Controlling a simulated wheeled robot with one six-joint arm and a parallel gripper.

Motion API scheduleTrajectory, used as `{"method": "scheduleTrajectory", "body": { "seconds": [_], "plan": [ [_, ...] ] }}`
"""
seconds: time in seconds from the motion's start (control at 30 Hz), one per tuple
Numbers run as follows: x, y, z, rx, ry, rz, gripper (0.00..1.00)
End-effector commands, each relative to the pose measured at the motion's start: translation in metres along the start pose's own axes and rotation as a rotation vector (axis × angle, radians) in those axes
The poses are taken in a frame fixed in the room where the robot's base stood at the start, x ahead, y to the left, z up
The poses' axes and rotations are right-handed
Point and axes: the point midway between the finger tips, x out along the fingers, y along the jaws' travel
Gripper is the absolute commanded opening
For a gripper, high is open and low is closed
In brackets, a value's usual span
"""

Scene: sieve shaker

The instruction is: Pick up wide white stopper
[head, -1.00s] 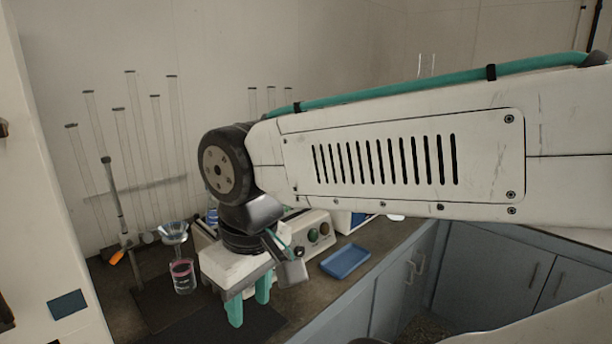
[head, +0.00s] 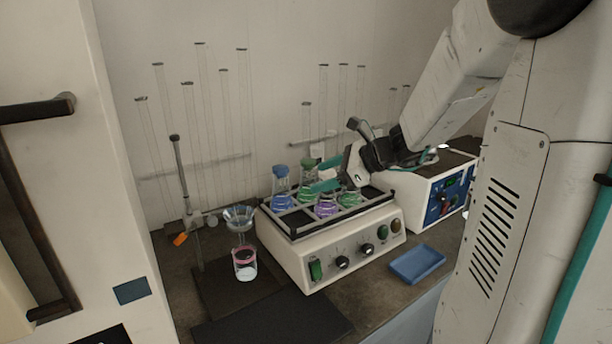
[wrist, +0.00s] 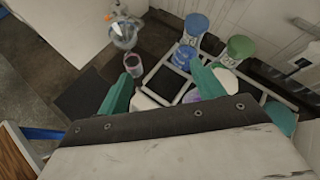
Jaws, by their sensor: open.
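A rounded white top, which looks like the wide white stopper (wrist: 229,80), shows in the wrist view just right of my right finger, partly hidden by it. Purple glass shows beside it; I cannot tell for sure that the stopper sits on that flask. In the head view I cannot make the stopper out; a purple flask (head: 326,208) stands in the shaker rack below my fingers. My gripper (head: 327,175) is open and empty over the rack, tilted, its teal fingers pointing left. In the wrist view, my gripper (wrist: 160,71) has its fingers wide apart, with rack bars between and beyond them.
A blue-stoppered flask (head: 281,182) and a green-stoppered flask (head: 308,175) stand close by in the shaker (head: 290,250). A funnel (head: 238,217) over a beaker (head: 245,264) stands left. A blue tray (head: 417,264) lies in front; a blue-panelled box (head: 445,200) stands right.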

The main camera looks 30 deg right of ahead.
Motion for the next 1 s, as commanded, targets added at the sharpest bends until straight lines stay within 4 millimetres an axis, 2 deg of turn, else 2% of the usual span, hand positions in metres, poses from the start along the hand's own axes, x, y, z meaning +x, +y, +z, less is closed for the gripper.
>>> {"method": "scheduleTrajectory", "body": {
  "seconds": [0.03, 0.1, 0.23, 0.63, 0.9, 1.0],
  "plan": [
    [-0.005, -0.025, -0.016, 0.113, -0.022, -0.066, 0.67],
    [-0.012, -0.047, -0.029, 0.221, -0.052, -0.133, 0.67],
    [-0.018, -0.069, -0.043, 0.329, -0.085, -0.199, 0.67],
    [0.015, -0.08, -0.043, 0.352, -0.093, -0.211, 0.67],
    [0.053, -0.088, -0.041, 0.351, -0.093, -0.21, 0.67],
    [0.057, -0.089, -0.041, 0.351, -0.092, -0.212, 0.67]
  ]
}}
